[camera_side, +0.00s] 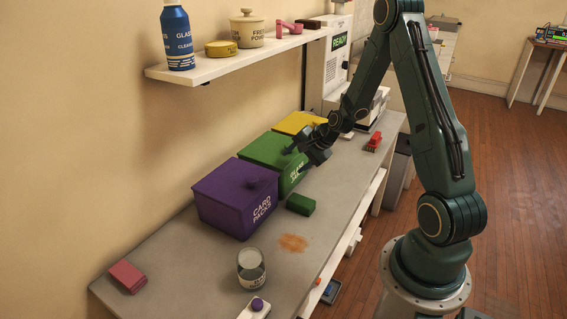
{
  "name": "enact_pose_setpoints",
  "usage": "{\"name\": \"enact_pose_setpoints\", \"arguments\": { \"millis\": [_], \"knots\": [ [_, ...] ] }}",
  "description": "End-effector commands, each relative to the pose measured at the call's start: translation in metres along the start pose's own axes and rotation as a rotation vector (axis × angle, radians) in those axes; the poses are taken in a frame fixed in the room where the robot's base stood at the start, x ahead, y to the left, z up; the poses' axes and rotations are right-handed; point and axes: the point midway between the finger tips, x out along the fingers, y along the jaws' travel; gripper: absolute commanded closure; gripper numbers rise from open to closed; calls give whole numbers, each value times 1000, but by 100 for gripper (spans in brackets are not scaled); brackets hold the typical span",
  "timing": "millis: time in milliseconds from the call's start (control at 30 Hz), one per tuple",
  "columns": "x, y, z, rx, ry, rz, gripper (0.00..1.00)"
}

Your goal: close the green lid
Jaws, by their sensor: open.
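The green box (291,181) with light lettering on its front stands on the grey bench between a purple box and a yellow box. Its green lid (262,147) appears to lie flat across the top; I cannot tell whether it is fully seated. My gripper (303,159) is open at the right front edge of the green box, close to the lid. It hides part of that edge. I cannot tell whether it touches the lid. No object shows between its fingers.
The purple box (228,212) stands in front, the yellow box (300,122) behind. A dark green block (300,204), an orange stain (293,243), a glass jar (251,268), a pink block (127,277) and a red item (374,141) are on the bench. A shelf (220,66) overhangs the left.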

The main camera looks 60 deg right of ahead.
Motion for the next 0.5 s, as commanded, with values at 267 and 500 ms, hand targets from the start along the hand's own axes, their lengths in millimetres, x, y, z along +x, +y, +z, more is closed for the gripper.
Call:
{"name": "enact_pose_setpoints", "arguments": {
  "millis": [267, 500],
  "knots": [
    [-13, -11, 0, -1, 1, -1, 45],
    [-23, -19, 0, 0, 0, -1, 45]
  ]
}}
